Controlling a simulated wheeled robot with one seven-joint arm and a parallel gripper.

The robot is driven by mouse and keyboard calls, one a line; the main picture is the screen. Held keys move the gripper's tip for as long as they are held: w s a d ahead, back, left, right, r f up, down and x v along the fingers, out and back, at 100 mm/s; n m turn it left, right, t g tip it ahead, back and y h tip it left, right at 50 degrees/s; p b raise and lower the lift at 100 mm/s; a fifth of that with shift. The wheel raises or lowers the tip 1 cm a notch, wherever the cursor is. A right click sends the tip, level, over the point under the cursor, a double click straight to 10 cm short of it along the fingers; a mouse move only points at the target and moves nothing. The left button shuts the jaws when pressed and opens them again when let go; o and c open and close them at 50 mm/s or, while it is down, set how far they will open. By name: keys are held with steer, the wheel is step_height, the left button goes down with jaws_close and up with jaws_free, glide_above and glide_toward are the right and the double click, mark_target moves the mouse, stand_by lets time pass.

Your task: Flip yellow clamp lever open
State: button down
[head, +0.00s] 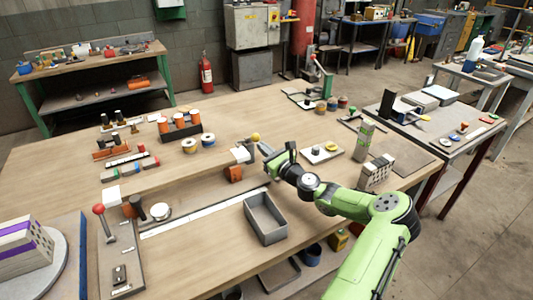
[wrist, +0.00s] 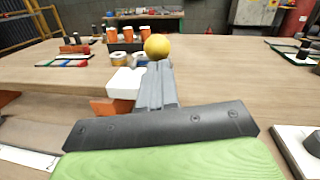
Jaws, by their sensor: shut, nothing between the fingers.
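In the wrist view the yellow knob (wrist: 157,46) shows just beyond my fingertips, with the white block (wrist: 124,84) and orange block (wrist: 108,107) to the left. My gripper (head: 263,148) is shut and empty, just to the right of the knob. It also shows in the wrist view (wrist: 158,66). Its fingers hide what lies below the knob; I cannot tell whether they touch it.
A grey open bin (head: 266,222) stands in front of my arm. A red-knobbed lever (head: 99,210) stands at left. Orange-topped cylinders (head: 179,120) stand behind the clamp, left. A white plate (head: 320,153) lies right of my gripper.

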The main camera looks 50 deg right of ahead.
mark_target(258, 135)
steer(key=r+g+p, duration=0.1)
steer(key=r+p, duration=0.1)
steer(key=p, duration=0.4)
steer(key=r+g+p, duration=0.1)
steer(key=r+p, duration=0.1)
steer(key=p, duration=0.4)
steer(key=shift+w+g, duration=0.3)
steer(key=shift+w, duration=0.1)
steer(key=w+r+g+p, duration=0.1)
steer(key=g+p, duration=0.1)
steer(key=p, duration=0.2)
steer(key=w+r+g+y+p, duration=0.1)
steer(key=p, duration=0.3)
steer(key=d+r+g+p, duration=0.1)
steer(key=g+p, duration=0.1)
steer(key=p, duration=0.3)
steer(key=shift+w+r+m+g+y, duration=0.2)
steer(key=shift+w+m+g+y, duration=0.1)
steer(key=shift+w+m+y, duration=0.1)
steer(key=shift+w+d+g+p, duration=0.1)
steer(key=shift+w+g+p, duration=0.05)
steer(key=shift+g+p, duration=0.4)
steer(key=shift+w, duration=0.35)
steer(key=shift+w+d+r+b, duration=0.2)
steer(key=shift+w+d, duration=0.1)
steer(key=shift+w, duration=0.4)
steer(key=shift+w+d+r+b, duration=0.15)
steer(key=shift+w+d+b, duration=0.1)
steer(key=shift+w, duration=0.45)
